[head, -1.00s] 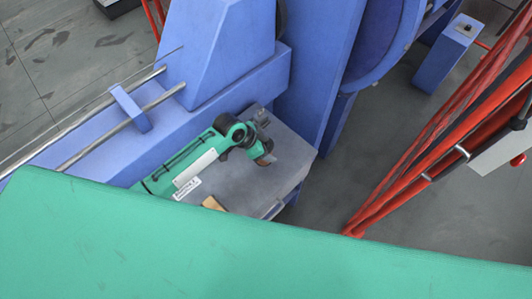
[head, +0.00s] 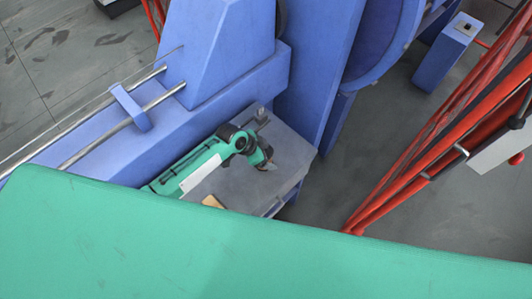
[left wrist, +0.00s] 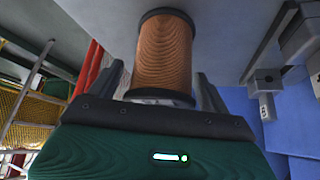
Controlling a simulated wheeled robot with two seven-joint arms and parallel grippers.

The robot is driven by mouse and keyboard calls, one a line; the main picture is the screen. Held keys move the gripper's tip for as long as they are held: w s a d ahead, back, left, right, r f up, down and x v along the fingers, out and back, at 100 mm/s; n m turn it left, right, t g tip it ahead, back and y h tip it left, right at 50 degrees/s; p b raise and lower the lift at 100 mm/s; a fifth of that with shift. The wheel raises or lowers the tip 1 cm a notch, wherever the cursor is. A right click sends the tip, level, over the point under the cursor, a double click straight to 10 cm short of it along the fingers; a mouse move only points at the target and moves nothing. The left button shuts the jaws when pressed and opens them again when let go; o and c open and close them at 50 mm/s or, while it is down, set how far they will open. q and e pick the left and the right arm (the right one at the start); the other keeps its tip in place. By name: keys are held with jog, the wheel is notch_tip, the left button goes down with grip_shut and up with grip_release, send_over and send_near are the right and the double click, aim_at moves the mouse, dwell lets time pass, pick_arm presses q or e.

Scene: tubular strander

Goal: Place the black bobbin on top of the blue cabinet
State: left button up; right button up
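In the left wrist view, the bobbin (left wrist: 165,50) has black flanges and copper-coloured winding. It lies between the two dark fingers of my left gripper (left wrist: 160,82). A small gap shows beside the left finger; whether the fingers press on the flange is unclear. In the head view, my left gripper (head: 265,160) is low over a grey-topped blue unit (head: 290,155); the bobbin is not clearly visible there. A separate blue box-shaped post (head: 446,52) stands at the upper right. I cannot tell for sure which is the blue cabinet. My right gripper is not in view.
Large blue machine parts (head: 225,50) stand behind the grey top, with metal rails (head: 115,115) to the left. A small metal fixture (head: 260,114) and a tan piece (head: 212,201) are on the grey top. Red tubes (head: 440,150) cross at the right. Floor (head: 375,150) is clear between.

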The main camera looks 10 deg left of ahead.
pick_arm(q)
jog(key=shift+r, duration=0.2)
jog(key=shift+a+r, duration=0.15)
jog(key=b+v, duration=0.1)
jog(key=v, duration=1)
jog(key=shift+s+r, duration=0.15)
jog(key=shift+r, duration=0.05)
